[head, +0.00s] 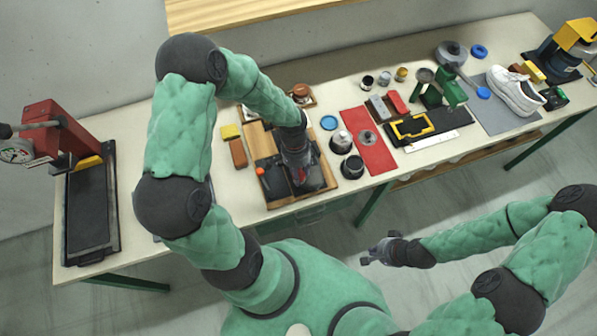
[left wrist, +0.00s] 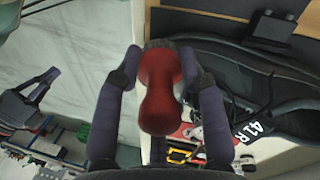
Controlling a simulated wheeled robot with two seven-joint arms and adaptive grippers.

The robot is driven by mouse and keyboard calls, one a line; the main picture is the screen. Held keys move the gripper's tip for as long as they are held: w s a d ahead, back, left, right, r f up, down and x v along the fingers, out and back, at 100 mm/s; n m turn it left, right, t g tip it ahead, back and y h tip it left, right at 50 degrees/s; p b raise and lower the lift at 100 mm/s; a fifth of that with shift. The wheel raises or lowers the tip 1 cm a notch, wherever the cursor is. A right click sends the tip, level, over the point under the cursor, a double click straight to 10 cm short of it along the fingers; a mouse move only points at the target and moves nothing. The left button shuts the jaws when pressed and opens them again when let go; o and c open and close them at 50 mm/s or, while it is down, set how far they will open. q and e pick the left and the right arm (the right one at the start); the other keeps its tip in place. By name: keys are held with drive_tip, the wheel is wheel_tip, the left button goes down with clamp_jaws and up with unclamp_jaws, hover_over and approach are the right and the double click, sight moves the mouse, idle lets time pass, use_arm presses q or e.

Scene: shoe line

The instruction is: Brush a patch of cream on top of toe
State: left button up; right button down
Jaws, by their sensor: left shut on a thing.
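My left gripper (head: 300,180) is over a dark shoe (head: 318,176) on the wooden-edged station at the middle left of the bench. In the left wrist view, my left gripper (left wrist: 160,85) is shut on the red handle of a brush (left wrist: 160,95); the brush's dark head is at the top of that view, by the shoe (left wrist: 245,70). The shoe bears a "41 R" label. Whether the bristles touch the toe cannot be told, and no cream patch can be made out. My right gripper (head: 380,252) hangs empty in front of the bench; its finger opening is unclear.
Right of the station stand dark and metal jars (head: 341,141) and a red mat (head: 366,140). A yellow frame (head: 412,128) and a white shoe (head: 515,92) are further right. A red press (head: 62,135) stands at the left end.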

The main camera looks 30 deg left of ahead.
use_arm(q)
drive_tip(key=shift+w+d+r, duration=0.1)
drive_tip(key=shift+w+d, duration=0.65)
drive_tip(key=shift+d, duration=0.05)
drive_tip(key=w+d+b, duration=0.1)
drive_tip(key=w+d, duration=0.3)
drive_tip(key=w, duration=0.1)
drive_tip(key=shift+d, duration=0.25)
drive_tip(key=shift+r, duration=0.1)
